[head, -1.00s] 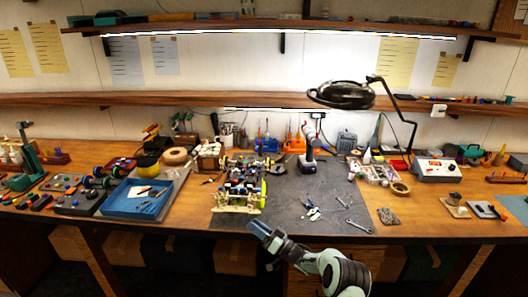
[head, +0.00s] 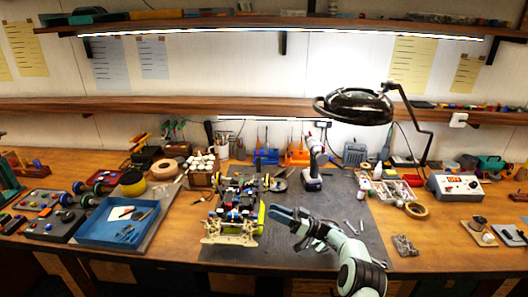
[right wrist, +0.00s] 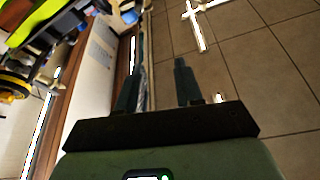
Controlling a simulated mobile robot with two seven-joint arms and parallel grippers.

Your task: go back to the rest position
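The RC racecar (head: 236,205) stands on the dark work mat (head: 345,250) in the middle of the bench, with its wheels and inner parts showing. My right gripper (head: 280,214) reaches in from the lower right and is over the mat, just right of the car and apart from it. In the right wrist view its two fingers (right wrist: 158,72) are spread with nothing held between them. Part of the car (right wrist: 45,30) shows at the upper left there. My left gripper is not in view.
A blue tray (head: 90,234) with small tools lies left of the mat. A cordless drill (head: 313,165) stands behind my right gripper. A magnifier lamp (head: 355,106) overhangs the back right. Wrenches (head: 352,228) lie on the mat, and a tape roll (head: 417,210) sits at its right.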

